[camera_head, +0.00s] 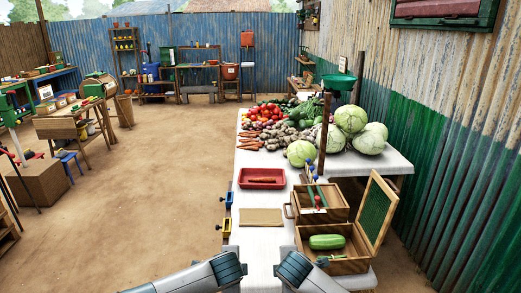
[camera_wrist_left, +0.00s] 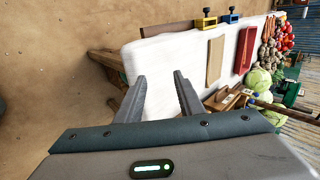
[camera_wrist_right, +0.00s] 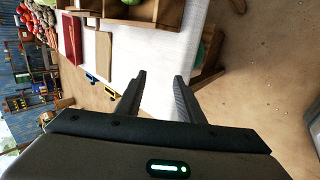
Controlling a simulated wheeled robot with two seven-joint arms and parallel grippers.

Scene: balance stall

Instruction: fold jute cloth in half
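The tan jute cloth (camera_head: 261,217) lies flat as a small rectangle on the white-covered table, in front of the red tray. It also shows in the left wrist view (camera_wrist_left: 215,60) and in the right wrist view (camera_wrist_right: 104,55). I cannot tell its layers. My left gripper (camera_wrist_left: 160,75) is open and empty, at the near end of the table, apart from the cloth. My right gripper (camera_wrist_right: 159,75) is open and empty, also near the table's front end and apart from the cloth. In the head view the fingertips of both are not clear.
Blue (camera_head: 228,199) and yellow (camera_head: 226,227) clamps sit on the left table edge. An open wooden box (camera_head: 350,265) with a green vegetable stands right. Vegetables fill the back. White tabletop (camera_head: 255,242) before the cloth is clear.

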